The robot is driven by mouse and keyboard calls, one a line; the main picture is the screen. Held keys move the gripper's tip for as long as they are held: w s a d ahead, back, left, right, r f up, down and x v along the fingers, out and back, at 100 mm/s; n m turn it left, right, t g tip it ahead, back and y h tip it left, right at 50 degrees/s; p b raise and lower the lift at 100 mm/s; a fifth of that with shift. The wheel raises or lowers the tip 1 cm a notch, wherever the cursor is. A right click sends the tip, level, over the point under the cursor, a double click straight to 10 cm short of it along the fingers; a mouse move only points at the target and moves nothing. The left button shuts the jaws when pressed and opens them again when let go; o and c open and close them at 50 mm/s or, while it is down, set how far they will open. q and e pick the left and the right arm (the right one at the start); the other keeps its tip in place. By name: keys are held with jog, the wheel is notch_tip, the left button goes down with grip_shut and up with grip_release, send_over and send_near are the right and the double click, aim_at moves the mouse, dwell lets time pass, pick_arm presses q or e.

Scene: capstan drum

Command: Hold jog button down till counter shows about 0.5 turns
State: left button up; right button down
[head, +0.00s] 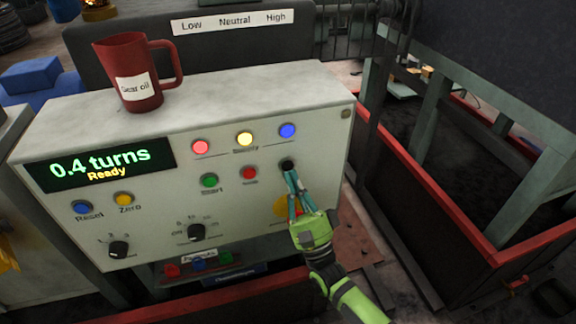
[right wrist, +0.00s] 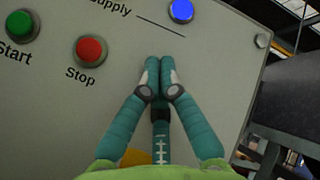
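The counter display (head: 98,163) on the control panel reads "0.4 turns" with "Ready" below. A black button (head: 287,163) sits at the panel's right, under the blue lamp; its own label is hidden, so I cannot confirm it is the jog button. My right gripper (head: 291,176) has its fingers together, with the tips at or just below this button; touching or apart is not clear. In the right wrist view the right gripper (right wrist: 160,68) is shut with nothing between its tips, and the black button is hidden. My left gripper is not in view.
Left of the black button are the red Stop button (head: 250,173) and green Start button (head: 209,180). A yellow part (head: 281,207) lies partly behind my fingers. Reset (head: 82,207), Zero (head: 123,198) and knobs sit lower left. A red mug (head: 133,60) stands on top.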

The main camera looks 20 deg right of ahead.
jog(key=shift+w, duration=0.15)
jog(key=shift+w+b, duration=0.3)
jog(key=shift+b, duration=0.1)
jog(key=shift+w+b, duration=0.35)
dwell(0.5)
jog(key=shift+s, duration=0.1)
dwell(0.4)
jog(key=shift+s+p, duration=0.35)
jog(key=shift+s, duration=0.35)
jog(key=shift+s+d+p, duration=0.1)
jog(key=shift+s+p, duration=0.9)
jog(key=shift+s, duration=1.5)
jog(key=shift+f, duration=0.1)
